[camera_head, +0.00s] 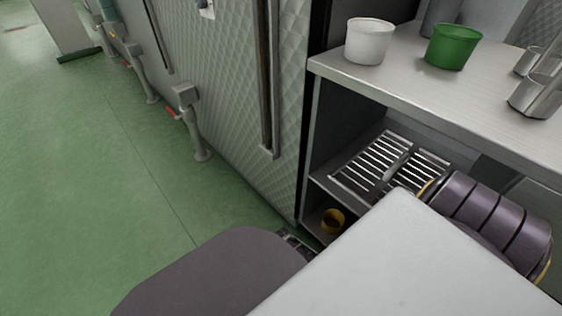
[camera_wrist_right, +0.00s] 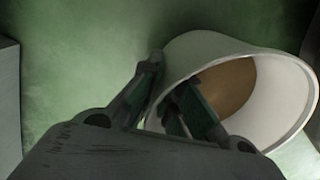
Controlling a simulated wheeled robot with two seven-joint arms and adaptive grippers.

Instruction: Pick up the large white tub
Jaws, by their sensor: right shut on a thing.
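A white tub (camera_wrist_right: 285,95) with a brownish inside shows in the right wrist view, tilted, its open mouth toward the lower right. My right gripper (camera_wrist_right: 167,75) is shut on its rim, one finger inside the mouth and one outside the wall. Green floor is behind it. The head view does not clearly show this tub or my right gripper; my own arm and body parts cover the lower part of that view. A separate white tub (camera_head: 369,42) stands upright on the steel counter. My left gripper is not in view.
The steel counter (camera_head: 420,72) also holds a green tub (camera_head: 453,48) and metal containers (camera_head: 536,94). Below are a slatted rack (camera_head: 376,165) and a yellow ring-like item (camera_head: 333,220). A quilted metal wall (camera_head: 215,75) has posts along it. Green floor on the left is clear.

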